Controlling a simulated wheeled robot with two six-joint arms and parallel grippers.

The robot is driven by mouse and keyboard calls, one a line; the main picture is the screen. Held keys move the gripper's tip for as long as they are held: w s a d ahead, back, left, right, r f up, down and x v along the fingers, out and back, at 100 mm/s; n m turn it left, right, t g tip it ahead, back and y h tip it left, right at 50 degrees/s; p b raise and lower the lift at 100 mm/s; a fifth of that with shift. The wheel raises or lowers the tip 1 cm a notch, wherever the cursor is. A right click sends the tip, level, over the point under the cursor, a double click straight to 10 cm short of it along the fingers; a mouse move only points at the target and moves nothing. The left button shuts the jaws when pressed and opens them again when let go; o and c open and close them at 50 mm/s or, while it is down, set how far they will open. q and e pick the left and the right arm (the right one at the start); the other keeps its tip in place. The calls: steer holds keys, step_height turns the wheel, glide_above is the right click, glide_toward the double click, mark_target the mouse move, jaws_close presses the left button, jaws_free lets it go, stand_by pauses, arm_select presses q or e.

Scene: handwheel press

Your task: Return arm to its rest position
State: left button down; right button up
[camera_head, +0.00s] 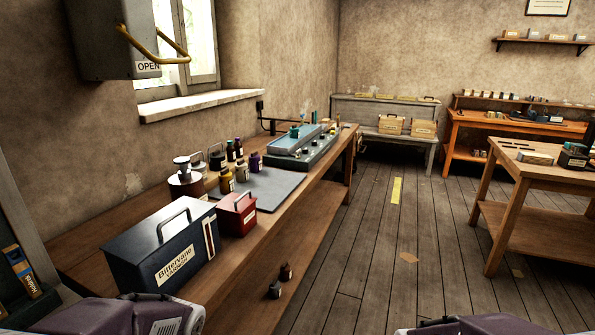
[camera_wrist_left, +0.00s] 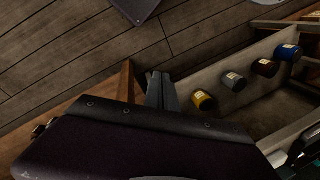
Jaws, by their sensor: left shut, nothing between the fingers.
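My left gripper (camera_wrist_left: 162,90) shows in the left wrist view with its two grey fingers together and nothing between them. It points over the plank floor, beside a wooden edge and a shelf with jars. In the head view only purple-grey parts of my arms show along the bottom edge, and neither gripper's fingers are visible there. I see no handwheel press in either view.
A workbench (camera_head: 322,193) along the left wall carries a dark blue box (camera_head: 150,255), a red box (camera_head: 237,214) and bottles. A grey wall box (camera_head: 100,40) has a yellow handle. A yellow jar (camera_wrist_left: 204,101) is near my left fingers. Floor (camera_head: 370,260) right of the bench is open.

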arm_select(q)
steer(key=w+d+f+m+t+h, duration=0.2)
steer(key=w+d+f+m+t, duration=0.1)
steer(key=d+m, duration=0.2)
step_height(320, 180, up, 14)
steer(key=p, duration=1.4)
steer(key=shift+s+a+m, duration=0.15)
steer(key=shift+a+m, duration=0.05)
steer(key=shift+m, duration=0.2)
